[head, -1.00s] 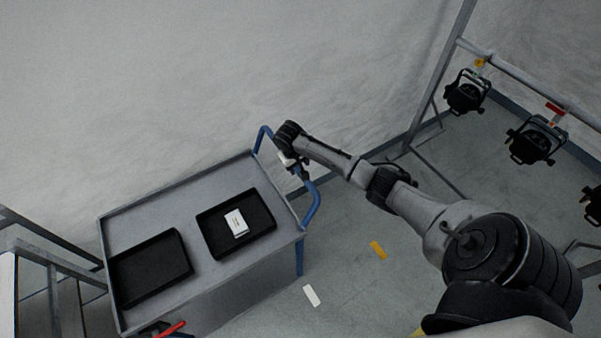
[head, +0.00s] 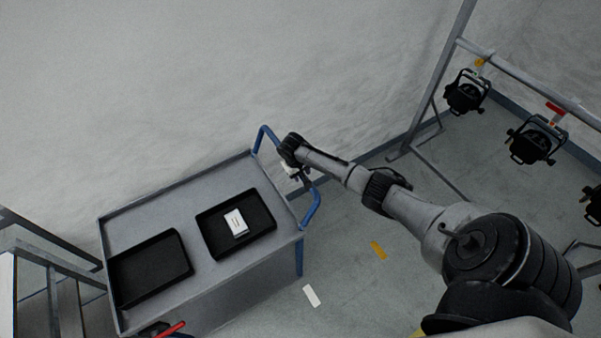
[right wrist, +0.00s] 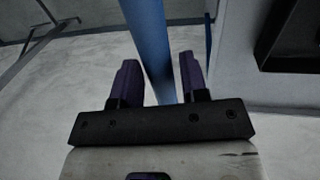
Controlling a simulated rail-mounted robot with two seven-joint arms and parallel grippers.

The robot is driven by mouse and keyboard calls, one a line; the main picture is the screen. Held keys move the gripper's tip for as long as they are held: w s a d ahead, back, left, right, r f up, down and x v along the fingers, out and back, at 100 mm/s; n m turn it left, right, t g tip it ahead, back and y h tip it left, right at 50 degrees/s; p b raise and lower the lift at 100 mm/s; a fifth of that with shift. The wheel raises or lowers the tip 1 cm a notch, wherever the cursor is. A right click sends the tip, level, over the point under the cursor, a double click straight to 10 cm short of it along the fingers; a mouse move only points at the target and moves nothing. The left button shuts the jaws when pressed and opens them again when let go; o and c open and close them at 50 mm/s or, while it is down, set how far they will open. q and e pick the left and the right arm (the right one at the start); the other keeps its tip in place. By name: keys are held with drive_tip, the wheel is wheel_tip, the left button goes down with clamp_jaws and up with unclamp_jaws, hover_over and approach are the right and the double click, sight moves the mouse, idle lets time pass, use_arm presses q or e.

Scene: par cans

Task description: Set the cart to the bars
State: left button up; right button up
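The grey cart (head: 215,265) stands at left centre in the head view, with a blue push handle (head: 312,208) at its right end. My right gripper (head: 291,174) is at this handle. In the right wrist view, my right gripper (right wrist: 158,80) has its two fingers apart, with the blue handle bar (right wrist: 148,40) running between them. I see a gap beside the left finger; contact with the right one cannot be told. Lamps hang from a grey bar (head: 520,80) at the right, among them one lamp (head: 466,94) and another (head: 535,142). My left gripper is not in view.
Two black trays lie on the cart, one empty (head: 150,270) and one (head: 255,222) holding a white box (head: 236,222). Orange tape (head: 378,251) and white tape (head: 311,295) mark the floor. Grey rails (head: 45,250) stand left of the cart. A wall is behind it.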

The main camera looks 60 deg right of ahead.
drive_tip(key=c, duration=0.6)
clamp_jaws()
